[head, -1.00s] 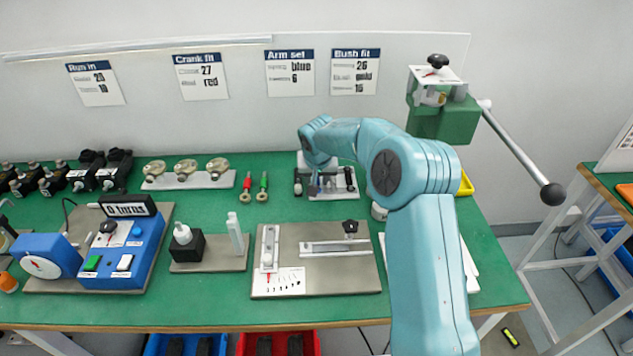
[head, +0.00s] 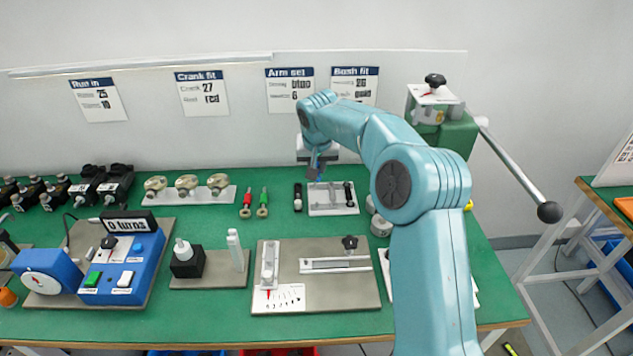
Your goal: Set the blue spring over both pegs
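My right gripper (head: 313,173) hangs above the back of the green bench, just above and left of a small white rack (head: 322,208). A small dark-blue shape shows at its fingertips; I cannot tell whether it is the blue spring or the fingers themselves, nor whether the gripper is shut. A dark, spring-like part (head: 349,194) lies on the rack's right side. No part is clearly the blue spring. The two pegs cannot be made out for certain; a grey fixture plate (head: 325,292) with a slotted bar (head: 335,265) and black knob (head: 349,243) lies in front. My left gripper is out of view.
A blue counter box (head: 122,265) is at left. A green press (head: 446,138) with a long lever stands at right.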

